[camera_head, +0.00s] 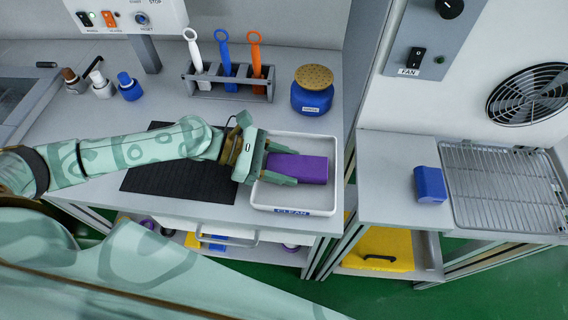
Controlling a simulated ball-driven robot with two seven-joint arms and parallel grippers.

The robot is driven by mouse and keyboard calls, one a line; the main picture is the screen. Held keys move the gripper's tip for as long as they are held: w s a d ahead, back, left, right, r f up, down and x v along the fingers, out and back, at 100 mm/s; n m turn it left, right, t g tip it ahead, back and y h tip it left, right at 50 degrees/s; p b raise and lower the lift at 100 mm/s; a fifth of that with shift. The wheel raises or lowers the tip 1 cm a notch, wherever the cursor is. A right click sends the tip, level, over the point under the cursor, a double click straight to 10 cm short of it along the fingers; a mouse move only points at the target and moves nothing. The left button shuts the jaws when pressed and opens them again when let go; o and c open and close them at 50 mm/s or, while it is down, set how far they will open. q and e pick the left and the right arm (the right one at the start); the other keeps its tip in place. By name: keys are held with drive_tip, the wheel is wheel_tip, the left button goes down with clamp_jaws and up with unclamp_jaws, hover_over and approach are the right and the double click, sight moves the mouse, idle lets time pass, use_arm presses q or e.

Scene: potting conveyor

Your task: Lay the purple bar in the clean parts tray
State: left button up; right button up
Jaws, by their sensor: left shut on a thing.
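The purple bar (303,168) is over the white clean parts tray (327,205), which is labelled CLEAN at its front rim. My left gripper (283,167) comes in from the left over the tray's left rim and is shut on the bar's left end. The bar lies roughly level; I cannot tell whether it touches the tray floor or is just above it. The rest of the tray that shows is empty. My right gripper is not in view.
A black mat (165,185) lies left of the tray. Behind stand a tool rack (228,85) and a blue jar (312,92). To the right, across a gap, are a blue block (429,184) and a wire rack (505,185).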

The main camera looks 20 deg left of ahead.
use_arm(q)
drive_tip(key=o, duration=1.1)
drive_tip(key=shift+s+f, duration=0.4)
drive_tip(key=shift+f, duration=0.45)
drive_tip(key=shift+r, duration=0.2)
drive_tip(key=shift+w+r+p, duration=0.15)
drive_tip(key=shift+r+p, duration=0.25)
drive_tip(key=shift+r, duration=0.15)
drive_tip(key=v, duration=0.8)
drive_tip(key=p+v, duration=0.1)
drive_tip(key=v, duration=0.3)
drive_tip(key=shift+w+r, duration=0.2)
drive_tip(key=shift+w, duration=0.1)
